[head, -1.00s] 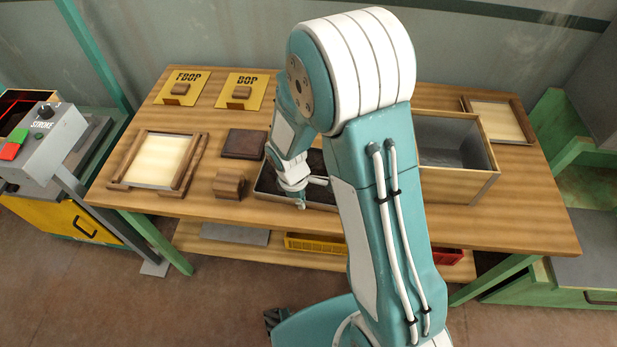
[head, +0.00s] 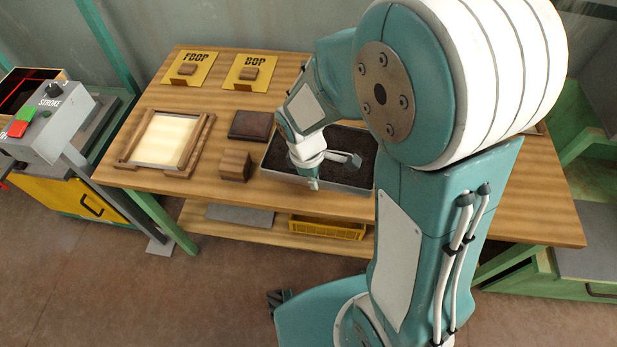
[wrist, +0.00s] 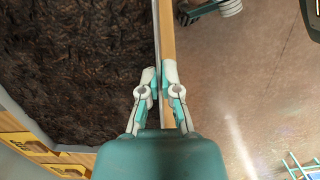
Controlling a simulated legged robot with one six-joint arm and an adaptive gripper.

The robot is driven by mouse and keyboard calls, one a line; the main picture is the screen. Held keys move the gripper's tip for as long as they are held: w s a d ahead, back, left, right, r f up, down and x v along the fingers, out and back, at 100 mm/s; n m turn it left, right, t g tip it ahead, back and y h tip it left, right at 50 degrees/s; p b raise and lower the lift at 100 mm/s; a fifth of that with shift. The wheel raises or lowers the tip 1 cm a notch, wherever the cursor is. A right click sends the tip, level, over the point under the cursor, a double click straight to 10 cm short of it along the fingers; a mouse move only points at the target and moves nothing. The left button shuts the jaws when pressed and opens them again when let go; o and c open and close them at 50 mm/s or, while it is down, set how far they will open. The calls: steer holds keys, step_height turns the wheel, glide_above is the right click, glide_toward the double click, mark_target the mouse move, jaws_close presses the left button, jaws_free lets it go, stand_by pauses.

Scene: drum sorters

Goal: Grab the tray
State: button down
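The tray (head: 279,153) is a grey metal pan full of dark, crumbly material, resting on the wooden workbench near its front edge. Its right part is hidden behind my arm in the head view. In the wrist view its dark fill (wrist: 75,60) takes up the left side, and its thin rim (wrist: 156,35) runs up the middle. My gripper (wrist: 159,72) has one finger on each side of this rim. The fingers are close together, with the rim between them. In the head view my gripper (head: 315,175) is at the tray's front side.
A brown block (head: 235,165) and a dark flat box (head: 251,125) stand just left of the tray. A wooden frame with a pale panel (head: 165,138) lies farther left. Two yellow signs (head: 190,68) stand behind. A yellow crate (head: 327,228) sits on the lower shelf.

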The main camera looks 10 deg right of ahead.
steer(key=s+d+r, duration=0.1)
steer(key=s+r, duration=0.3)
steer(key=s, duration=0.5)
steer(key=shift+s+r, duration=0.2)
steer(key=shift+r, duration=0.05)
